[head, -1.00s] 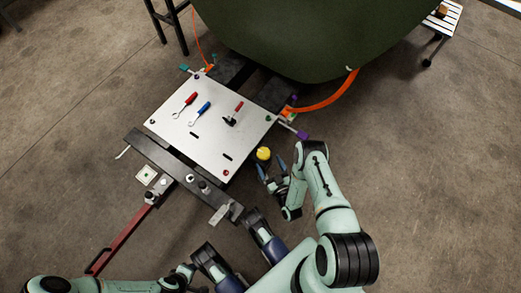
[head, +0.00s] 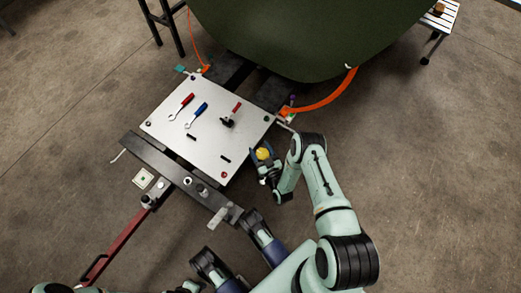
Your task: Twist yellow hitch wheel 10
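The yellow hitch wheel (head: 263,154) is a small round yellow knob beside the right edge of the metal plate. My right gripper (head: 264,157) is at the wheel, with its dark blue fingers on either side of it. The fingers look spread around the wheel; whether they press on it is too small to tell. My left gripper cannot be made out; only a bit of my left arm shows at the bottom edge.
The metal plate (head: 208,145) carries a red-handled wrench (head: 182,105), a blue-handled wrench (head: 197,114) and a red-handled tool (head: 231,117). A red tow bar (head: 119,246) extends toward the lower left. The green fuselage (head: 320,35) overhangs the back. Floor on the right is clear.

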